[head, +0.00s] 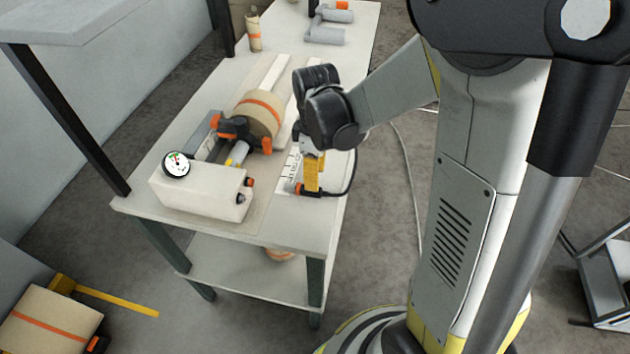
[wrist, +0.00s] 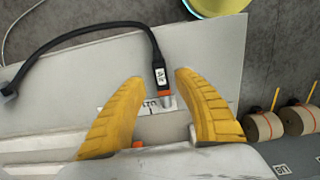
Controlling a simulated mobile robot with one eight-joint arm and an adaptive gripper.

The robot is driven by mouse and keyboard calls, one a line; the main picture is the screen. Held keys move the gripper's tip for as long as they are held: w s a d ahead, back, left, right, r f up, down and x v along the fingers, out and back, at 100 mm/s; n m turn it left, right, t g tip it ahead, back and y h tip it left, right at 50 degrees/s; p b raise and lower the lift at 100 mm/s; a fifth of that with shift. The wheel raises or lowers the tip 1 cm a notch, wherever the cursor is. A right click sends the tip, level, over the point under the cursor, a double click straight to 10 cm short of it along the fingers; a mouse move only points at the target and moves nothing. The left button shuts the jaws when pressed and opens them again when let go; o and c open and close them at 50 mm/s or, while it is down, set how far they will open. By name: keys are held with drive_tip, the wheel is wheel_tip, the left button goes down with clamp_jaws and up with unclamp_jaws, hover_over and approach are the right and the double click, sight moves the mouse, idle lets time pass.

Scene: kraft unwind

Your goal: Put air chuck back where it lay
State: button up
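The air chuck (wrist: 160,76) has a black body with a white "AIR" label, an orange collar and a metal tip. In the wrist view it appears to lie on the table top (wrist: 210,60), its tip by a printed white label (wrist: 145,107). Its black hose (wrist: 75,35) curves away to the left. My gripper (wrist: 159,80) is open, its yellow fingers apart on either side of the chuck with gaps to both. In the head view my gripper (head: 312,184) points down at the table's right edge; the chuck's orange part (head: 292,188) shows beside the fingers, the rest mostly hidden.
A white box with a gauge (head: 205,190) stands left of my gripper. A kraft roll (head: 255,115) on an orange-ended shaft is behind it. Grey cylinders (head: 325,32) lie at the table's far end.

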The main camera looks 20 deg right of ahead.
drive_tip(key=s+a+r+m+t+p, duration=0.1)
drive_tip(key=s+r+m+t, duration=0.2)
drive_tip(key=s+r+m, duration=0.2)
drive_tip(key=s+a+r+m+t, duration=0.1)
drive_tip(key=s+r+m+t, duration=0.3)
drive_tip(key=r, duration=0.7)
drive_tip(key=shift+s+r+m+p, duration=0.4)
drive_tip(key=shift+s+m, duration=0.5)
drive_tip(key=shift+s, duration=0.25)
